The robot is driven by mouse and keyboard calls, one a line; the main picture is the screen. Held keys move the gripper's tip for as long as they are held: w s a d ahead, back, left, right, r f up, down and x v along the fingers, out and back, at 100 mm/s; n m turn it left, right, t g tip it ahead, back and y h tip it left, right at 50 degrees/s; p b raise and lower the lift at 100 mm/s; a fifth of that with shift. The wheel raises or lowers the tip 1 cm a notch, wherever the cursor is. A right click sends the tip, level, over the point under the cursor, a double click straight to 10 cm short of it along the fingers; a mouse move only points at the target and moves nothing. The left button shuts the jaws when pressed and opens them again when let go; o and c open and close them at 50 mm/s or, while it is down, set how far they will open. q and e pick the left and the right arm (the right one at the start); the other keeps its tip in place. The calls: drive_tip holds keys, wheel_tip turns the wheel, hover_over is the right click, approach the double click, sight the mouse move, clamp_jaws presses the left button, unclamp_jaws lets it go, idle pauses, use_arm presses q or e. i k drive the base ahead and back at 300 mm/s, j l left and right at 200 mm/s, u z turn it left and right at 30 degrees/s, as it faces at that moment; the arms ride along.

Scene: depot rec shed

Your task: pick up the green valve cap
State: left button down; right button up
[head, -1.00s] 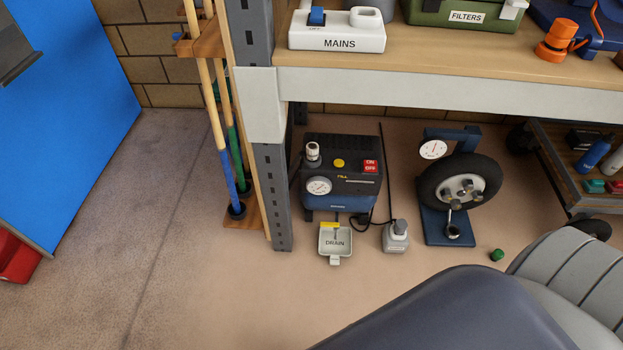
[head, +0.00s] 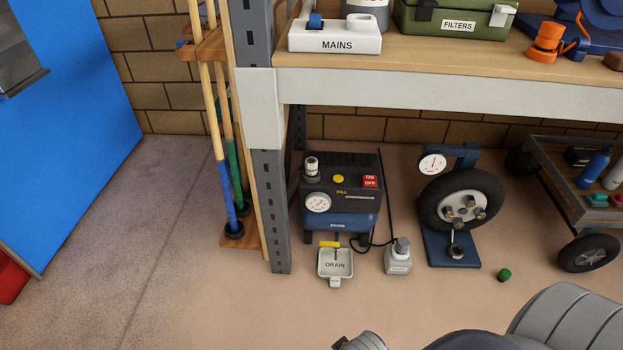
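The green valve cap (head: 504,275) is a small, dark green cap on the brown floor at the right. It lies in front of and to the right of the blue wheel stand (head: 440,249), apart from it. Nothing touches the cap. Grey and dark parts of my own arm show along the bottom right edge, nearer to me than the cap. A small grey part, probably also mine, pokes in at the bottom middle. No gripper fingers can be made out in the head view.
A workbench (head: 430,90) overhangs the area, with a grey post (head: 272,215) at left. A wheeled cart (head: 570,190) stands right. Floor around the cap is clear.

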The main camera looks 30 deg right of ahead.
sight(504, 275)
drive_tip(key=z, duration=2.5)
